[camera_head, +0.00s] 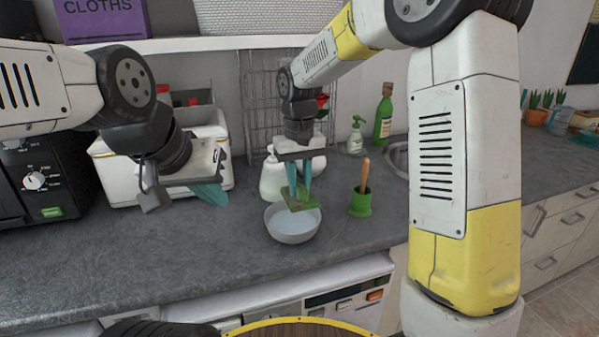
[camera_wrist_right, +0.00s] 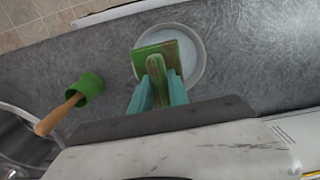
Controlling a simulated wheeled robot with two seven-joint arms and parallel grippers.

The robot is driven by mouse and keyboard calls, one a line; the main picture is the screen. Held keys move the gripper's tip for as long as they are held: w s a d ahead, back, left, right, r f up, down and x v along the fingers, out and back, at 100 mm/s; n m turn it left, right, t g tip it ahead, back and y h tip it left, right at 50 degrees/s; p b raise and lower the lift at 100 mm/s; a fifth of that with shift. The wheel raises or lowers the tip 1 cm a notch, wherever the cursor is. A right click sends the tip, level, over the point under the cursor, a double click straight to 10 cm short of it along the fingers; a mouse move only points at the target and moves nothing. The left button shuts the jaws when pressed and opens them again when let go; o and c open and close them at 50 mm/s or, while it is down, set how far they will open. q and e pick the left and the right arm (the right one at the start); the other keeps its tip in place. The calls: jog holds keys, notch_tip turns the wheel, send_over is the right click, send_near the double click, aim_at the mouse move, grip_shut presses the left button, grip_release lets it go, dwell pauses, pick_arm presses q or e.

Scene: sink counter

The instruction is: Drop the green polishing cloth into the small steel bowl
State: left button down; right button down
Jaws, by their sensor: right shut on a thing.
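The green polishing cloth (camera_head: 301,200) is held between the teal fingers of my right gripper (camera_head: 299,188), directly above the small steel bowl (camera_head: 291,228). In the right wrist view the cloth (camera_wrist_right: 157,60) covers part of the bowl (camera_wrist_right: 196,72), and my right gripper (camera_wrist_right: 160,92) is shut on the cloth's raised middle. The bowl stands on the grey counter; what I see of its inside is pale and empty. My left gripper (camera_head: 208,192) hangs over the counter at the left, apart from the cloth and bowl. Its fingers are seen side-on, so their opening is unclear.
A green cup with a wooden-handled tool (camera_head: 360,203) stands right of the bowl. White soap bottles (camera_head: 272,178) and a wire rack (camera_head: 262,100) are behind it. A green bottle (camera_head: 384,113) stands near the sink (camera_head: 398,155). The counter left of the bowl is clear.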

aim_at(299, 183)
jog(key=shift+f, duration=0.15)
jog(key=c, duration=1.2)
grip_release()
jog(key=shift+o, duration=0.2)
notch_tip(299, 183, up, 8)
jog(key=shift+f, duration=0.1)
